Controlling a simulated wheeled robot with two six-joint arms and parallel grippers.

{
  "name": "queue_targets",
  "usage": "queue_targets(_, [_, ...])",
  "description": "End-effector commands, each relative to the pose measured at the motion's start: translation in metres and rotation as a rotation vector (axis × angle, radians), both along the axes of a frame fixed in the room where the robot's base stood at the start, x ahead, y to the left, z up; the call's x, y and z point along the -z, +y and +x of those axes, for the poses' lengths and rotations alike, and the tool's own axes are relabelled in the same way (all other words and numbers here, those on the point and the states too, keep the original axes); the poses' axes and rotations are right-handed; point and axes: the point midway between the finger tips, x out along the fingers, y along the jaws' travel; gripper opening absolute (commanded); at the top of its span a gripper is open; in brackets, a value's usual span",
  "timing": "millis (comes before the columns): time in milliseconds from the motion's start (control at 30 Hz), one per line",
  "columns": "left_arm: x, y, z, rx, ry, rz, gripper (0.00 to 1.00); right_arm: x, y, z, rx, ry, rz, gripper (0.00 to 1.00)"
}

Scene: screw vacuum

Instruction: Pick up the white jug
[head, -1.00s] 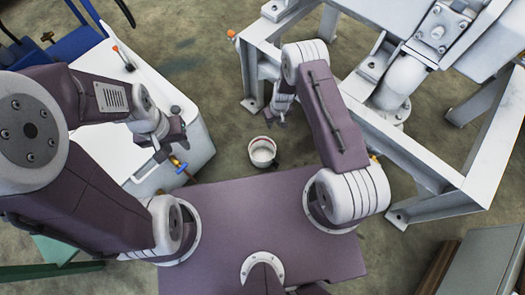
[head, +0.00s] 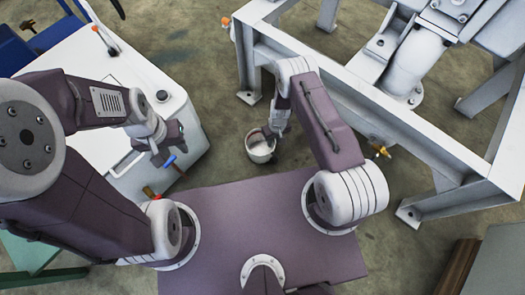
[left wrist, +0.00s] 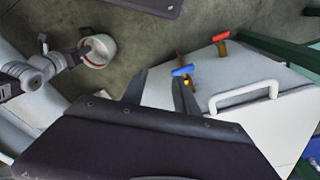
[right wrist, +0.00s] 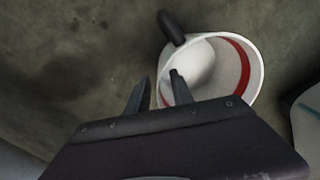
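The white jug (head: 260,150) stands on the floor in front of my base in the head view. In the right wrist view the jug (right wrist: 240,75) shows a red band and a dark handle (right wrist: 172,28) at its upper left. My right gripper (head: 270,135) is at the jug's rim. Its fingers (right wrist: 158,92) are apart with nothing held; the right fingertip overlaps the jug's wall, and whether it touches or is inside, I cannot tell. My left gripper (head: 168,153) is open and empty by the white cabinet. The jug also shows in the left wrist view (left wrist: 98,52).
The white cabinet (head: 130,75) with a handle and coloured valve levers (left wrist: 183,71) stands left of the jug. A white metal frame (head: 345,95) stands to the right. Bare concrete floor (head: 205,45) lies behind the jug.

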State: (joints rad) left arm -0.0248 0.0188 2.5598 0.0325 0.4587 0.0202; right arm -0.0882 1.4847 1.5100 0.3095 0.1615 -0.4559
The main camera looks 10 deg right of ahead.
Motion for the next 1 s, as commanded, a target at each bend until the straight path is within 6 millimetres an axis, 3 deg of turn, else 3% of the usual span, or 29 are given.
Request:
queue_targets(100, [0.029, 0.0, 0.0, 0.0, 0.0, 0.0, 0.36, 0.029, 0.002, 0.001, 0.0, 0.001, 0.0, 0.28])
queue_targets(233, [0.046, 0.0, 0.0, 0.0, 0.001, 0.0, 0.36, 0.048, 0.003, 0.001, 0.0, 0.001, 0.0, 0.28])
queue_targets(433, [0.041, 0.0, 0.0, 0.0, 0.0, 0.0, 0.36, 0.045, 0.004, 0.001, 0.0, 0.0, 0.0, 0.28])
queue_targets(467, [0.041, 0.0, 0.0, 0.0, 0.0, 0.0, 0.36, 0.045, 0.004, 0.001, 0.0, 0.0, 0.0, 0.25])
queue_targets(567, [0.041, 0.0, 0.0, 0.0, 0.0, 0.0, 0.36, 0.045, 0.004, 0.001, 0.0, 0.0, 0.0, 0.0])
queue_targets(1000, [0.041, 0.0, 0.0, 0.0, 0.0, 0.0, 0.36, 0.045, 0.003, 0.001, 0.0, 0.0, 0.0, 0.0])
